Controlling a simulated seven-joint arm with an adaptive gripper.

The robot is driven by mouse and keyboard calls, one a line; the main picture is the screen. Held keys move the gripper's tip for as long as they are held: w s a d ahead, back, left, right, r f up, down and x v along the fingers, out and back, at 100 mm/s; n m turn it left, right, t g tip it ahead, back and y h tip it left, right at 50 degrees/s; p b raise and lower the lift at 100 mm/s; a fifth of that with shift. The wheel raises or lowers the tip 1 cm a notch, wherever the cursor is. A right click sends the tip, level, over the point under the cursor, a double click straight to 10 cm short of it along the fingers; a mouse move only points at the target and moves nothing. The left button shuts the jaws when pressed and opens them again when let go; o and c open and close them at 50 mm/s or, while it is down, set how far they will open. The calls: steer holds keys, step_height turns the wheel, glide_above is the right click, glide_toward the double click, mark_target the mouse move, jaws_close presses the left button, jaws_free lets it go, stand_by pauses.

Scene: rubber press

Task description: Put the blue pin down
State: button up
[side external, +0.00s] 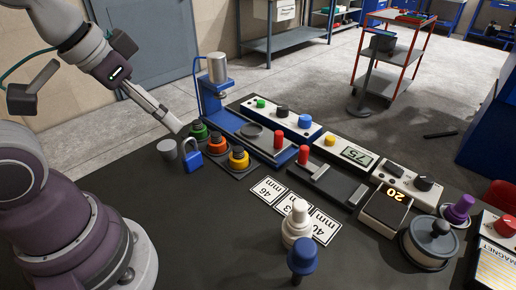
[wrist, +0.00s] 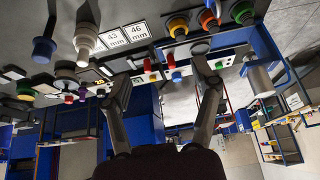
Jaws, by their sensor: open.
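The blue pin (side external: 303,256), with a wide round cap, stands upright at the near edge of the dark table in the side view. It also shows at the upper left of the wrist view (wrist: 44,47). A similar white pin (side external: 297,222) stands just behind it. Mm cards (side external: 268,190) lie beyond the pins. My gripper (side external: 173,122) is well away at the back left, above the table near the blue press (side external: 217,90). In the wrist view its two fingers are spread apart (wrist: 160,72), with nothing held between them.
Green, orange and yellow knobs (side external: 238,158), a blue padlock (side external: 193,161) and a grey cylinder (side external: 167,149) stand near my gripper. Control boxes and a display (side external: 351,152) line the back of the table. The table's near left is clear.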

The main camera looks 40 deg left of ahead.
mark_target(306, 247)
steer(key=d+f+n+g+h, duration=0.2)
steer(key=d+f+n+h, duration=0.1)
steer(key=f+h, duration=0.1)
steer(key=s+d+f+n+g+h, duration=0.1)
steer(key=d+f+n+g+h, duration=0.1)
steer(key=d+f+n+h, duration=0.1)
steer(key=s+d+f+n+g+h, duration=0.1)
steer(key=d+f+n+g+h, duration=0.1)
steer(key=f, duration=0.5)
steer(key=shift+s+d+n+h, duration=0.1)
steer(key=shift+d+n+h, duration=0.3)
steer(key=shift+n+h, duration=0.35)
steer(key=shift+s+d+n+h, duration=0.1)
steer(key=shift+d+n+h, duration=0.25)
steer(key=shift+n+h, duration=0.4)
steer(key=w+d+n+t+h, duration=0.1)
steer(key=w+d+n+t, duration=0.1)
steer(key=d+n, duration=0.2)
steer(key=w+d+n+t+h, duration=0.2)
steer(key=d+n+t, duration=0.1)
steer(key=d, duration=0.1)
steer(key=w+d+r+n+t+h, duration=0.1)
steer(key=w+d+n+t, duration=0.1)
steer(key=w+d+n, duration=0.1)
steer(key=shift+d+r+n+h, duration=0.1)
steer(key=shift+d+n+h, duration=0.2)
steer(key=shift+d+n, duration=0.5)
jaws_close()
